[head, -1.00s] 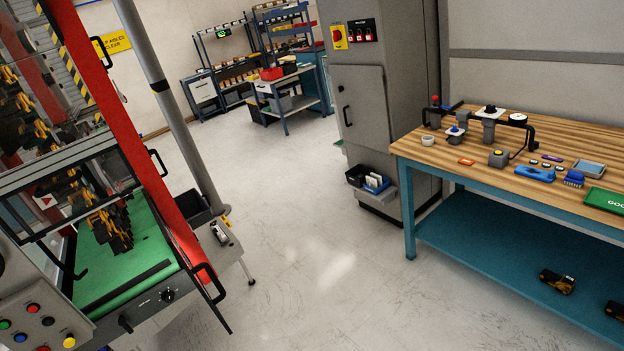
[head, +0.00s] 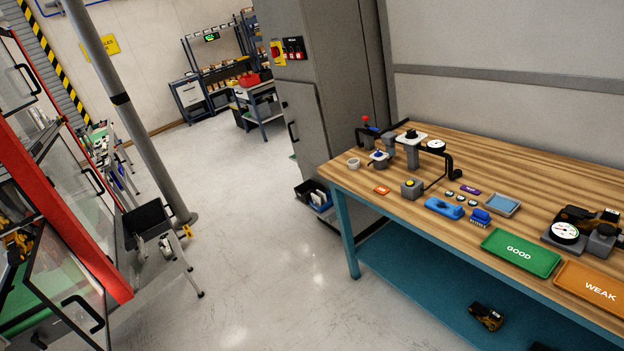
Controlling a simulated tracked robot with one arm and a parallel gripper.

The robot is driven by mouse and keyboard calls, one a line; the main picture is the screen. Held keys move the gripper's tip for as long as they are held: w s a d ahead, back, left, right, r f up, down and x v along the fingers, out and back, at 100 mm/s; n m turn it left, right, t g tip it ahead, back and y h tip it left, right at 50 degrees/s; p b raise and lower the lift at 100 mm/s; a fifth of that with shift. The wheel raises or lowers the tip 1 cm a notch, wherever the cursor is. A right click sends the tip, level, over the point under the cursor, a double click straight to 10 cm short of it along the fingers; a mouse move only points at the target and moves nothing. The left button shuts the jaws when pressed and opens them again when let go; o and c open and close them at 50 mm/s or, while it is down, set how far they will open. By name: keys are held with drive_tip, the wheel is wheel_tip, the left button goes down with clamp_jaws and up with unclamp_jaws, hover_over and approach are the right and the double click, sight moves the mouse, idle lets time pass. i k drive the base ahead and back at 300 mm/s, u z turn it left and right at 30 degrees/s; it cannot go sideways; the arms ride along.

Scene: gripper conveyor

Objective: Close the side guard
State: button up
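A clear, dark-edged panel with a black handle, which looks like the side guard (head: 62,268), shows at the lower left. It appears to stand swung out at an angle from the red-framed conveyor machine (head: 68,215). Its handle (head: 83,312) is near the bottom of the picture. The panel's lower part is cut off by the picture edge. Part of the green belt (head: 15,300) shows behind it. My gripper is not in view.
A grey post (head: 130,125) and a black bin on a stand (head: 148,218) are beyond the machine. A wooden-topped workbench (head: 420,188) with tools and trays fills the right, next to a grey cabinet (head: 305,100). Bare floor (head: 255,260) lies between machine and bench.

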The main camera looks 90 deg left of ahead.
sight(104, 322)
drive_tip(key=i, duration=0.85)
drive_tip(key=u, duration=4.25)
drive_tip(key=i, duration=1.05)
drive_tip(key=u, duration=0.05)
